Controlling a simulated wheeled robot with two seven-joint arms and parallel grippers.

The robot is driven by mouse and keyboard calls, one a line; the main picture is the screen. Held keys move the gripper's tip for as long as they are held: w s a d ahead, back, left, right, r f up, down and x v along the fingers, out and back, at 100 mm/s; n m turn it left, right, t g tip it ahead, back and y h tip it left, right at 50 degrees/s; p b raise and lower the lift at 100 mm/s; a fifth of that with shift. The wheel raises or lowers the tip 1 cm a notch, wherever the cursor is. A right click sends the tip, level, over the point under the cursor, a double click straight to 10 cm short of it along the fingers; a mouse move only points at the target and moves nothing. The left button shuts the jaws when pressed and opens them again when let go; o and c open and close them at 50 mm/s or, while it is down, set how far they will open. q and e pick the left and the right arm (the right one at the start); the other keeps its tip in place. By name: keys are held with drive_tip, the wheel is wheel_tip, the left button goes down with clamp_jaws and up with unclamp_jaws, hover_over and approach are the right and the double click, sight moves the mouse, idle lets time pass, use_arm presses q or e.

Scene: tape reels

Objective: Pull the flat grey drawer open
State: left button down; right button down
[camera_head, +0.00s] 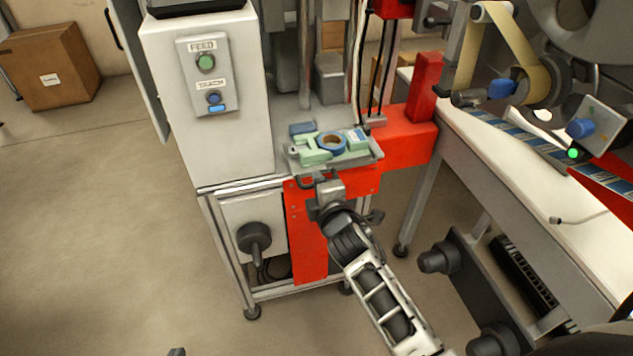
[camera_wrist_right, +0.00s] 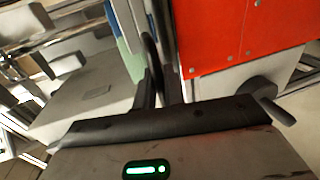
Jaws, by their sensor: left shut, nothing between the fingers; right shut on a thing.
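The flat grey drawer (camera_head: 373,160) sticks out above the red panel, with its top uncovered. Green inserts (camera_head: 312,157), a blue tape roll (camera_head: 332,143) and other blue pieces show in it. My right arm reaches up to its front edge, and my right gripper (camera_head: 322,178) is at the dark handle (camera_head: 304,182). The right wrist view shows its fingers (camera_wrist_right: 159,78) close together. The gripper is shut on the handle, though the contact is mostly hidden. Only the tip of my left gripper (camera_head: 177,352) shows at the bottom edge, shut and empty, far from the drawer.
A white cabinet (camera_head: 222,130) with FEED and TEACH buttons stands left of the drawer. A red panel (camera_head: 308,235) is below it. A white conveyor table (camera_head: 530,190) with tape reels is at the right.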

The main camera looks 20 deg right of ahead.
drive_tip(key=shift+a, duration=0.15)
drive_tip(key=c, duration=1.6)
unclamp_jaws()
drive_tip(key=shift+c, duration=0.2)
drive_tip(key=shift+s, duration=0.1)
drive_tip(key=v, duration=0.7)
drive_tip(key=shift+s, duration=0.2)
drive_tip(key=s+a+f+m+g+y, duration=0.2)
drive_tip(key=s+f+m, duration=0.1)
drive_tip(key=s+m, duration=0.4)
drive_tip(key=s+a+f+m+g+y, duration=0.2)
drive_tip(key=s+a+f+m+g, duration=0.1)
drive_tip(key=s+m, duration=0.4)
drive_tip(key=shift+s+f+m+y, duration=0.3)
drive_tip(key=shift+s+m+y, duration=0.1)
drive_tip(key=shift+s, duration=0.8)
